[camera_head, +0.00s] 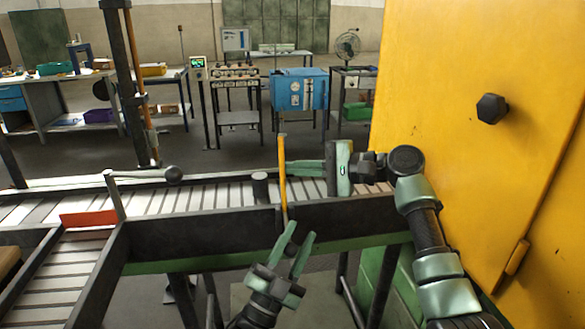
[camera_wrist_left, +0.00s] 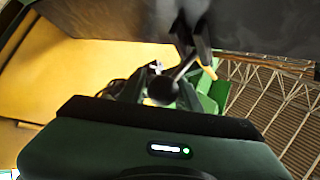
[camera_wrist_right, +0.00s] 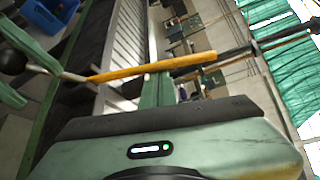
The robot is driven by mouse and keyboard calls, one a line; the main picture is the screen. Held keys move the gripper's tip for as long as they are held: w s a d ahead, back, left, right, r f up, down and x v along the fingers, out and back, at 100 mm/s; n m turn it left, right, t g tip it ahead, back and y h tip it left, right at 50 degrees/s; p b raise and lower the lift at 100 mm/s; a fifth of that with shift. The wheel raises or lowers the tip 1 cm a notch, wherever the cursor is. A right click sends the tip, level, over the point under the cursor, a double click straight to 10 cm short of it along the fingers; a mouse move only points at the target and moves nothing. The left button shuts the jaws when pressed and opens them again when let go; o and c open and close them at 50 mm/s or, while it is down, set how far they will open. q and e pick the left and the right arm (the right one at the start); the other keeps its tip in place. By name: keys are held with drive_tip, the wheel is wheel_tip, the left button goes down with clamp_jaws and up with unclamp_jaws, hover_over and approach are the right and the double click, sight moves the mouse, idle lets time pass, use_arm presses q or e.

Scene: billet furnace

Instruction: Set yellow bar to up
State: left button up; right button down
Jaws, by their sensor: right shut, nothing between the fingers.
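The yellow bar (camera_head: 282,170) stands upright at the near rail of the roller conveyor in the head view. In the right wrist view the yellow bar (camera_wrist_right: 150,70) crosses in front of the fingertips. My right gripper (camera_head: 288,168) is shut and empty, with its tips beside the bar; I cannot tell whether they touch. A thin rod continues from the bar to a black ball knob (camera_wrist_right: 12,61). My left gripper (camera_head: 301,231) is below the bar, fingers spread.
The roller conveyor (camera_head: 200,202) and its dark near rail (camera_head: 350,212) run across the front. A large yellow cabinet (camera_head: 460,60) stands close on the right. Another black-knobbed lever (camera_head: 173,175) lies left. A red-orange plate (camera_head: 88,219) sits on the side conveyor.

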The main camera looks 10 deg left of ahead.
use_arm(q)
drive_tip(key=shift+o, duration=1.1)
drive_tip(key=shift+d, duration=0.1)
use_arm(e)
drive_tip(key=shift+d, duration=0.1)
use_arm(q)
drive_tip(key=shift+s+r, duration=0.1)
drive_tip(key=shift+r, duration=0.05)
use_arm(e)
drive_tip(key=shift+s+d+r, duration=0.1)
